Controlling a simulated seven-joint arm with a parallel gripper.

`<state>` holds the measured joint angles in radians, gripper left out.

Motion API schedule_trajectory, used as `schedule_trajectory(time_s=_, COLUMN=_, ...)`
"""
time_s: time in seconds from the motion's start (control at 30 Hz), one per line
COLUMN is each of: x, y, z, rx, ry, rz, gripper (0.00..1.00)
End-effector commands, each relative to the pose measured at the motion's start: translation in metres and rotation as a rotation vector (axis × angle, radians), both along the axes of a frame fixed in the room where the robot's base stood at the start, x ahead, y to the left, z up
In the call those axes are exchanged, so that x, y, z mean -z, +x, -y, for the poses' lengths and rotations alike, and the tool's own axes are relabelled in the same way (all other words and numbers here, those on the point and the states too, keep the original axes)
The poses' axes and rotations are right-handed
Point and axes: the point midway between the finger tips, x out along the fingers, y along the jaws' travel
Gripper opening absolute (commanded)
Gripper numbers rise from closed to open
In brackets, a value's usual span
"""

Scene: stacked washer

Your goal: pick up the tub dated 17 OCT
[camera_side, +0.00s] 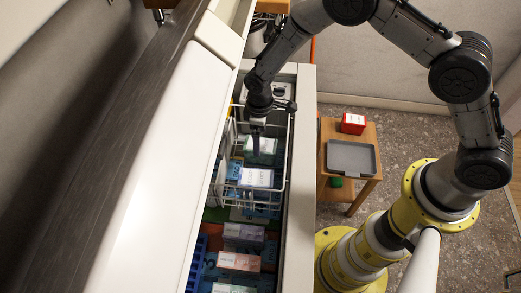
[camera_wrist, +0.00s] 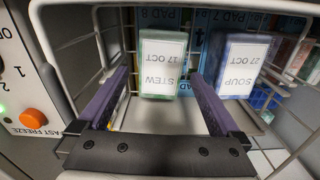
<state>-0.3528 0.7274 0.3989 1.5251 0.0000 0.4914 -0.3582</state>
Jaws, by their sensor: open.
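The green tub (camera_wrist: 162,62) has a white label reading STEW, 17 OCT, upside down in the wrist view. It sits in a white wire basket, and its greenish top (camera_side: 265,146) shows in the side view. My gripper (camera_wrist: 158,79) is open and empty, with one purple finger to each side of the green tub's outline. I cannot tell whether the fingertips reach down beside it. In the side view my gripper (camera_side: 257,152) points down into the basket, partly covering the tub. A blue tub (camera_wrist: 241,65), labelled SOUP, 27 OCT, stands to the right of the right finger.
The basket's wire rim (camera_wrist: 66,43) runs close around the fingers. A control panel with an orange FAST FREEZE button (camera_wrist: 33,121) is at left. Other labelled packs (camera_side: 240,262) fill the chest's lower part. A grey tray (camera_side: 351,157) rests on a wooden stand outside.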

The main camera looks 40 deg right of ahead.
Motion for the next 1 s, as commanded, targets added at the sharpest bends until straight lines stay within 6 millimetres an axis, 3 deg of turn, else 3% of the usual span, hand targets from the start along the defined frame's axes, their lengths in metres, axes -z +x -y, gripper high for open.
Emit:
schedule_trajectory(time_s=0.17, x=0.013, y=-0.001, z=0.000, rx=0.000, ry=0.000, rz=-0.001, gripper=1.00)
schedule_trajectory(time_s=0.43, x=0.049, y=-0.002, z=0.001, rx=0.000, ry=0.000, rz=0.000, gripper=1.00)
schedule_trajectory(time_s=0.77, x=0.055, y=-0.002, z=0.001, rx=0.000, ry=0.001, rz=0.001, gripper=1.00)
schedule_trajectory(time_s=1.0, x=0.054, y=-0.002, z=0.001, rx=0.000, ry=0.001, rz=0.001, gripper=0.57)
